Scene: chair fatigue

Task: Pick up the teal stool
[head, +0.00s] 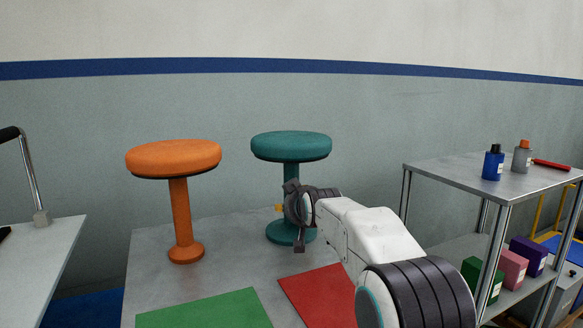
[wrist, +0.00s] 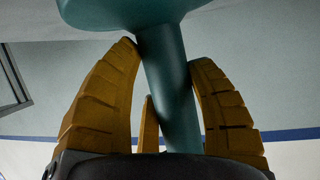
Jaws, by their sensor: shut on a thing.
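The teal stool (head: 291,146) stands on a grey table, with a round padded seat, a post and a round base. In the head view my gripper (head: 283,207) is at the middle of its post, below the seat. In the wrist view the teal post (wrist: 172,85) runs between my yellow fingers, and my gripper (wrist: 168,65) is shut on it. My wrist hides part of the post and base in the head view. I cannot tell whether the base touches the table.
An orange stool (head: 174,158) stands left of the teal one on the grey table (head: 150,285). A green mat (head: 205,310) and a red mat (head: 318,295) lie in front. A metal shelf cart (head: 460,178) with bottles and boxes stands at the right.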

